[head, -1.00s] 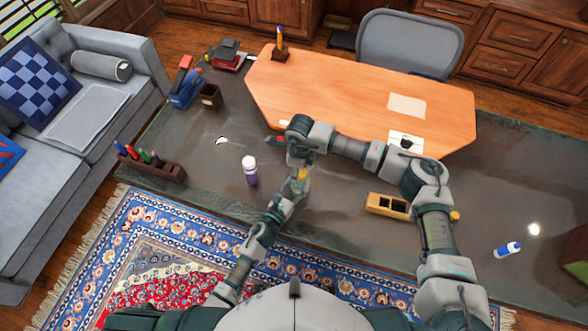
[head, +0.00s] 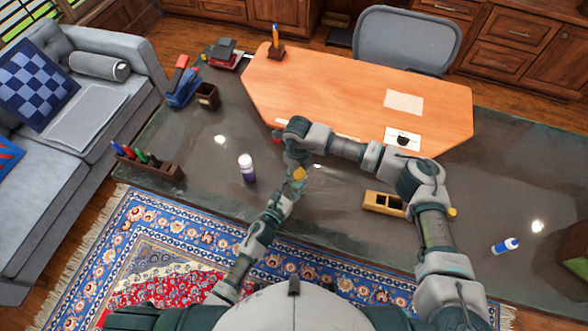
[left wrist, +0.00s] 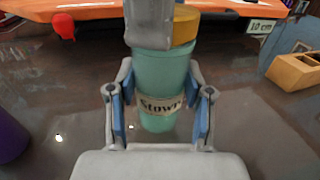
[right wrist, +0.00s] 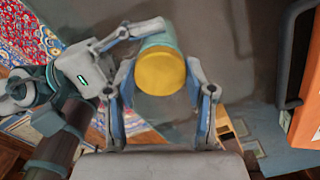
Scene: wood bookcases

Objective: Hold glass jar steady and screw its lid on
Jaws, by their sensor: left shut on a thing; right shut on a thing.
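The glass jar (left wrist: 160,70) is teal-green with a pale paper label. It stands upright between the fingers of my left gripper (left wrist: 158,85), which is shut on it above the dark table. The yellow-gold lid (right wrist: 160,74) sits at the jar's top, between the fingers of my right gripper (right wrist: 161,80), which is shut on it. In the left wrist view a grey finger hides part of the lid (left wrist: 185,28). In the head view both grippers meet near the table's middle, with a patch of yellow between them. The thread is hidden, so I cannot tell how tightly the lid sits.
A purple bottle with a white cap (head: 247,168) stands left of the grippers. A wooden block with square openings (head: 383,203) lies to their right. An orange-brown desktop (head: 345,95) lies beyond. A pen rack (head: 147,162) and a blue-white bottle (head: 505,246) are farther off.

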